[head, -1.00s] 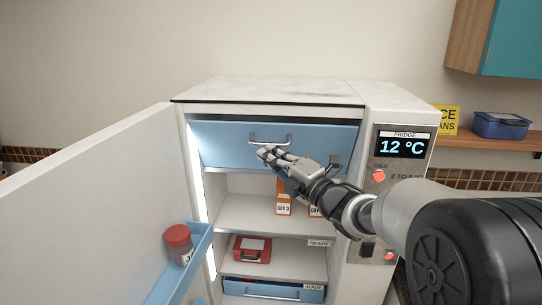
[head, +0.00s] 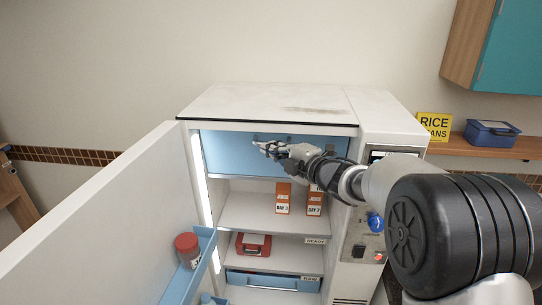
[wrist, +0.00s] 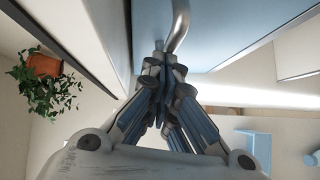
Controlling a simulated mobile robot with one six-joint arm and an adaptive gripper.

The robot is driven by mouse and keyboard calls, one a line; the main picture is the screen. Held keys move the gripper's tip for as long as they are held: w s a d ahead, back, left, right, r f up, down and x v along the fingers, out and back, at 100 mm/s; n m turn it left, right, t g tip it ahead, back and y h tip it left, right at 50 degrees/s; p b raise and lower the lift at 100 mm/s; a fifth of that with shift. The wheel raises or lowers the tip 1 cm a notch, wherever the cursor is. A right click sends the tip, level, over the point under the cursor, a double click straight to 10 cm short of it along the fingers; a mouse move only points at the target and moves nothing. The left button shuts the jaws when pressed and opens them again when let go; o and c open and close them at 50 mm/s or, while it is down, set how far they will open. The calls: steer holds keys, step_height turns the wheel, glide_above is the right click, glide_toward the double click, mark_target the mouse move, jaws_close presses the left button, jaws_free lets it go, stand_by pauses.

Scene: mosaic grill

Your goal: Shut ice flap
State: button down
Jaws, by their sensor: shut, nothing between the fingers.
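The ice flap (head: 225,155) is the light blue panel across the top of the fridge compartment. It looks upright and level with the front, with no dark gap visible above it in the head view. Its metal handle (wrist: 179,25) shows close up in the wrist view, and my arm partly hides it in the head view. My gripper (head: 262,147) is shut and empty, with its fingertips at the flap's front by the handle. In the wrist view, my gripper (wrist: 160,60) has its fingertips at or very near the handle's end; contact cannot be told.
The fridge door (head: 110,220) stands wide open on the left, with a red-lidded jar (head: 187,250) in its rack. Orange cartons (head: 283,198) and a red box (head: 253,244) sit on the shelves below. A blue bin (head: 492,133) stands on the right shelf.

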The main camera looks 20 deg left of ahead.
steer(key=w+p, duration=0.1)
steer(key=p, duration=0.1)
steer(key=w+r+m+h+p, duration=0.1)
steer(key=p, duration=0.2)
steer(key=shift+w+a+r+g, duration=0.1)
steer(key=shift+a+g, duration=0.1)
steer(key=shift+g, duration=0.1)
